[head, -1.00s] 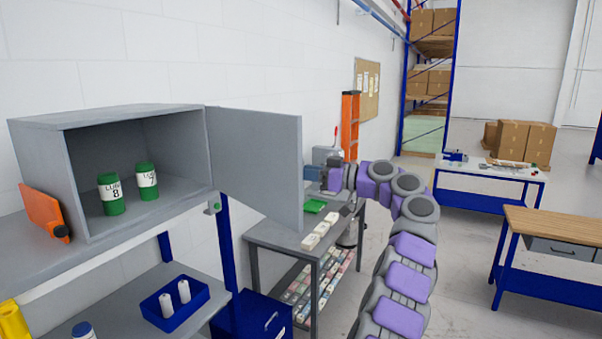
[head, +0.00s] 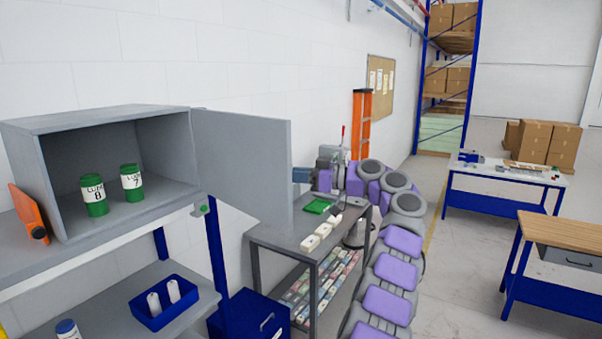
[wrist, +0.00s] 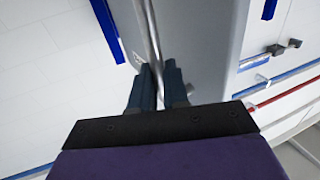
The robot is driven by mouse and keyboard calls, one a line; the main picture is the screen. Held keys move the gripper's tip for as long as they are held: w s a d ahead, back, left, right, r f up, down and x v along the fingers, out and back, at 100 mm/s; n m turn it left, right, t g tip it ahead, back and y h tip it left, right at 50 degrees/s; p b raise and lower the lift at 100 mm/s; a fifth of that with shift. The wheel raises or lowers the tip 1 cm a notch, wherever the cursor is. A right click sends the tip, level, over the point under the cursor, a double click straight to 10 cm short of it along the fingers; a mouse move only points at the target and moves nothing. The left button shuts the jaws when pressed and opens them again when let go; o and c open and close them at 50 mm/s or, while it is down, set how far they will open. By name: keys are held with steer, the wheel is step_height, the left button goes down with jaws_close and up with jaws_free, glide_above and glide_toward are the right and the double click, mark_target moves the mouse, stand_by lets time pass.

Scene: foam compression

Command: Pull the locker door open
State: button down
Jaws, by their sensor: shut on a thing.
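The grey locker (head: 95,118) stands on a shelf at the left of the head view with its front open. Its flat grey door (head: 243,165) is swung wide, out to the right of the opening. My gripper (head: 301,174) is at the door's free edge, partly hidden behind it. In the wrist view, my gripper (wrist: 158,85) is shut on the thin metal bar handle (wrist: 150,35), which runs between its two dark blue fingers. The door's grey face (wrist: 200,45) fills the upper middle there.
Two green-and-white containers (head: 114,190) stand inside the locker. An orange object (head: 28,213) leans at its left side. A grey cart (head: 283,238) with small items stands below my gripper. Workbenches (head: 510,183) are at the right, with open floor before them.

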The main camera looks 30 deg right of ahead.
steer(key=c, duration=1.6)
jaws_free()
steer(key=shift+w, duration=0.25)
steer(key=shift+o, duration=0.9)
steer(key=shift+w+d+f, duration=0.15)
steer(key=shift+w+d, duration=0.1)
steer(key=shift+o, duration=1)
steer(key=shift+w+d+f, duration=0.1)
steer(key=shift+w+f, duration=0.15)
steer(key=shift+w, duration=0.3)
steer(key=p+v, duration=0.2)
steer(key=v, duration=1.5)
steer(key=shift+d, duration=0.35)
steer(key=shift+a+r, duration=0.1)
steer(key=shift+a, duration=0.1)
